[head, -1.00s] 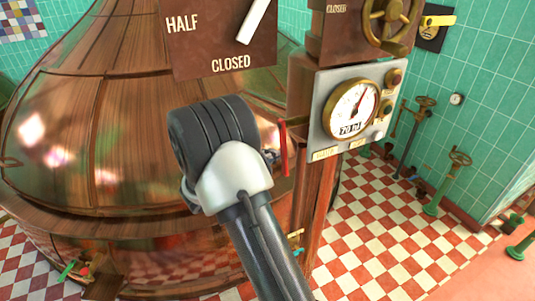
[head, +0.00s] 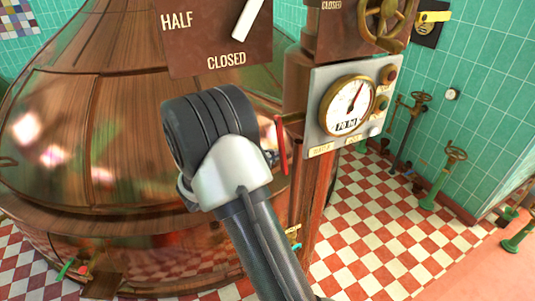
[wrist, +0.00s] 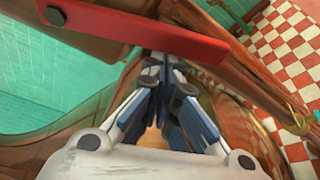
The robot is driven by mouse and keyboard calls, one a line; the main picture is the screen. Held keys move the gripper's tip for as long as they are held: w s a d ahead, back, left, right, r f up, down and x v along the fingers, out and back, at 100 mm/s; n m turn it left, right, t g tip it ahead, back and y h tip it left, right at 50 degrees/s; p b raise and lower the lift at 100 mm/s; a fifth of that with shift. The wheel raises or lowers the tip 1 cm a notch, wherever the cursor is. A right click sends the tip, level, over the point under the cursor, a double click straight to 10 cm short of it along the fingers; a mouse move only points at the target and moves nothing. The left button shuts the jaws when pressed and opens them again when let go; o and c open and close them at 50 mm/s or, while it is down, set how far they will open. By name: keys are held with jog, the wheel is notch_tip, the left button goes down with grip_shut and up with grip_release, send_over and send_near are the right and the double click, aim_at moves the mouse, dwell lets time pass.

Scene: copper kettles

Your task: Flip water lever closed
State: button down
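A red lever (head: 282,145) on a brass stem sticks out at the left side of the grey gauge box, hanging nearly upright in the head view. In the wrist view the red lever (wrist: 140,38) lies across the top, just beyond my fingertips. My gripper (wrist: 162,62) has its fingertips together at the lever's lower edge; whether they touch it I cannot tell. In the head view my wrist hides most of the gripper, and only a small part shows beside the lever.
The gauge box (head: 318,112) carries a round dial (head: 348,106) and small labels. A sign (head: 215,35) reading HALF and CLOSED, with a white pointer (head: 247,18), hangs above my wrist. A large copper kettle (head: 60,110) fills the left. Checkered floor (head: 375,235) is open at right.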

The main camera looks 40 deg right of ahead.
jog(key=s+a+r+n+g+y+p, duration=0.2)
jog(key=s+r+n+g+p, duration=0.1)
jog(key=s+r+n+p, duration=0.4)
jog(key=shift+s+a+r+n, duration=0.15)
jog(key=shift+s+r+n, duration=0.2)
jog(key=shift+s, duration=0.8)
jog(key=shift+r, duration=0.2)
jog(key=shift+f, duration=0.1)
notch_tip(320, 180, down, 5)
jog(key=b, duration=0.4)
jog(key=w+r+v, duration=0.1)
jog(key=v, duration=0.9)
jog(key=shift+w+d+y, duration=0.2)
jog(key=shift+y, duration=0.1)
